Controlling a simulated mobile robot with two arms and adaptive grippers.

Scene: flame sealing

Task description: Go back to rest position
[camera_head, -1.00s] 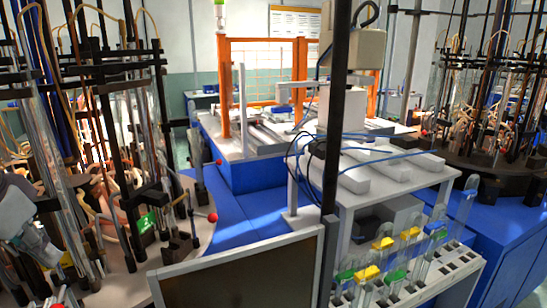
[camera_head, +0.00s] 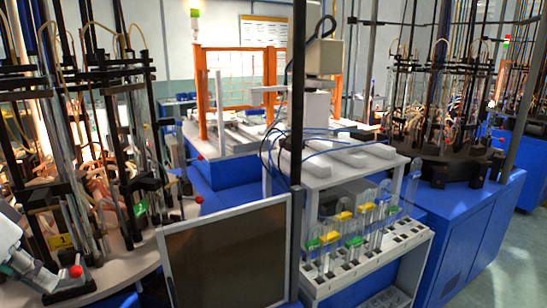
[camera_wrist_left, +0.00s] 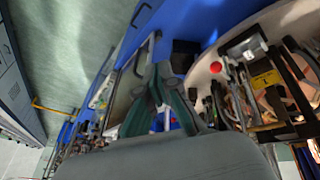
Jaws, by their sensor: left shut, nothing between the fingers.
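My left gripper (camera_head: 40,280) is at the lower left edge of the head view, in front of the left carousel (camera_head: 115,262) with its glass tubes and black rods. Its fingers are hard to make out there. In the left wrist view the dark green fingers (camera_wrist_left: 160,72) come together and are shut, with nothing between them. A red knob (camera_head: 76,271) shows beside the gripper in the head view; I cannot tell whether they touch. My right gripper is not in view.
A dark monitor (camera_head: 228,255) and a black post (camera_head: 297,130) stand in front. A white rack (camera_head: 400,248) holds several glass tubes with yellow and green pieces. Another carousel (camera_head: 435,160) stands on a blue cabinet (camera_head: 470,225). Open floor (camera_head: 510,255) lies at right.

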